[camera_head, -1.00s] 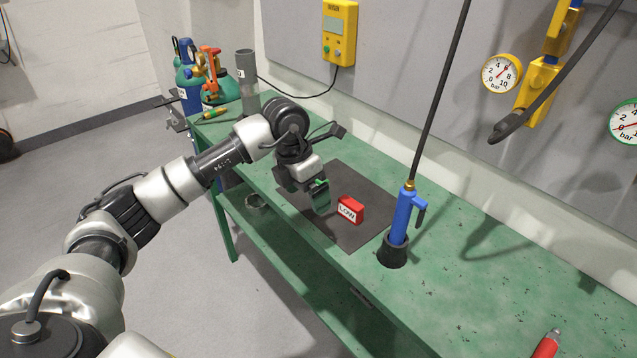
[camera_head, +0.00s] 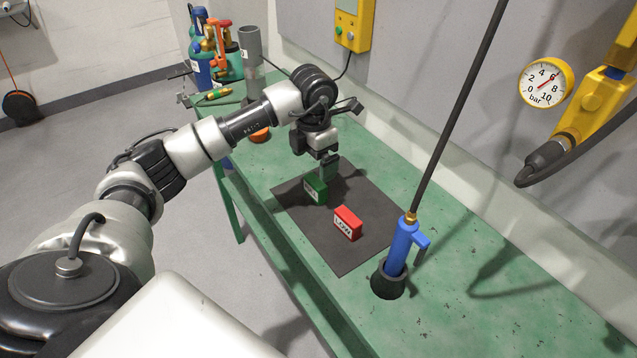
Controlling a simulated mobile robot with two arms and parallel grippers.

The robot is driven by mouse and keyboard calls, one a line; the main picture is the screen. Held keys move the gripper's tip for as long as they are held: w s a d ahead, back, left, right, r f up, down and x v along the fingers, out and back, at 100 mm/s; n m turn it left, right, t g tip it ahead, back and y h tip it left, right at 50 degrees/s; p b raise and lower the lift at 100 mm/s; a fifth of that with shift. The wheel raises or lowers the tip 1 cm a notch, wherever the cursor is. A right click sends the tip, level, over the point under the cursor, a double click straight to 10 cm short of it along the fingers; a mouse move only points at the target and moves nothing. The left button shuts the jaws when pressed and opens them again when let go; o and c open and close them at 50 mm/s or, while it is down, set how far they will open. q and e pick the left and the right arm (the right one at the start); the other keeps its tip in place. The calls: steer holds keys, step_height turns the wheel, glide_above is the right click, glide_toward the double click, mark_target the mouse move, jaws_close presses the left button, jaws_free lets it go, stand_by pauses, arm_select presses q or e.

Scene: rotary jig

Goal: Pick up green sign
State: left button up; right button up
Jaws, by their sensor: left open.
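The green sign (camera_head: 315,190), a small block with a white label, stands on the dark mat (camera_head: 345,262). My left gripper (camera_head: 328,170) is open, pointing down at the far side of the sign. Its fingers overlap the sign's upper edge in the picture, and I cannot tell whether they touch it. The lettering on the green sign is too small to read surely. A red sign (camera_head: 348,224) marked LOW stands on the same mat, nearer to me. My right gripper is out of view.
A blue tool (camera_head: 402,246) with a hose stands in a black holder (camera_head: 388,283) right of the mat. Gas bottles (camera_head: 203,65) and a grey cylinder (camera_head: 250,47) are at the far end. The green bench (camera_head: 500,290) is clear at the front right.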

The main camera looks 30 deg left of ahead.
mark_target(315, 181)
arm_select(q)
steer(key=shift+s+f, duration=0.15)
steer(key=shift+f, duration=1.1)
steer(key=f, duration=0.1)
steer(key=f+p, duration=0.1)
steer(key=f, duration=0.1)
steer(key=f+p, duration=0.1)
steer(key=shift+d+f, duration=0.15)
steer(key=shift+d, duration=0.15)
steer(key=shift+f, duration=0.3)
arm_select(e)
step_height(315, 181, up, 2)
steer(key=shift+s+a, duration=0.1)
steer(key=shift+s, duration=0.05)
arm_select(q)
steer(key=shift+c, duration=0.4)
steer(key=c, duration=0.9)
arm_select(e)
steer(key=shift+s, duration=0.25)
arm_select(q)
steer(key=shift+c, duration=0.2)
